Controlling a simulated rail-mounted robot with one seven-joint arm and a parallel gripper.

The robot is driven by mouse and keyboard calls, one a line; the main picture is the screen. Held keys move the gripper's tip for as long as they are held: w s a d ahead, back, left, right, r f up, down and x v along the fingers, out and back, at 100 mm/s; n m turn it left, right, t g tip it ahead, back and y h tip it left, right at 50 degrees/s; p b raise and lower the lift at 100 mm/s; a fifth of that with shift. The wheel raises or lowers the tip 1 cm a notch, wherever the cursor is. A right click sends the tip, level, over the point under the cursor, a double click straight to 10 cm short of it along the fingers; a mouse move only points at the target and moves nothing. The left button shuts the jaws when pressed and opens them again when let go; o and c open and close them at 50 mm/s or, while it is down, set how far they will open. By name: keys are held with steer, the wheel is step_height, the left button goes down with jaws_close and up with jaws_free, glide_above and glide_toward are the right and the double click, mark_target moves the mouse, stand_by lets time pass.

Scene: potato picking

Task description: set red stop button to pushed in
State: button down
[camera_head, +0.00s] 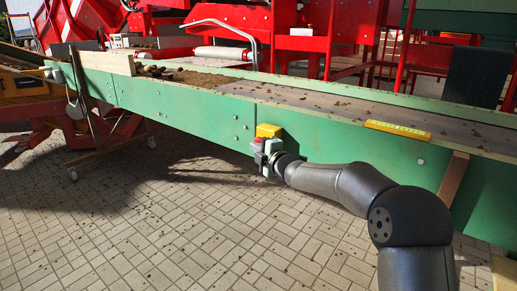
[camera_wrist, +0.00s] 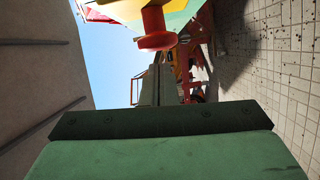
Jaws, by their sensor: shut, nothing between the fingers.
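The red stop button (camera_wrist: 157,41) is a round red cap on a red stem at the top middle of the wrist view. Its cap stands out from the yellow housing (camera_wrist: 122,8). In the head view, the yellow housing (camera_head: 268,131) sits on the side of the green conveyor, with the red button (camera_head: 257,142) small beside my gripper (camera_head: 262,158). In the wrist view, my gripper's fingers (camera_wrist: 159,70) are together and empty. Their tips appear just below the button cap in the picture, with a small gap. I cannot tell the depth between them.
The green conveyor side wall (camera_head: 200,108) runs across the head view, with a belt (camera_head: 310,98) carrying dirt on top. A wooden-framed stand (camera_head: 100,140) is at the left. The paved floor (camera_head: 190,235) in front is open.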

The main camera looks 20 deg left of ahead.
steer(key=shift+w+d, duration=0.15)
steer(key=shift+w, duration=0.2)
steer(key=shift+w+d+p, duration=0.35)
steer(key=shift+w+p, duration=0.4)
steer(key=shift+w, duration=0.15)
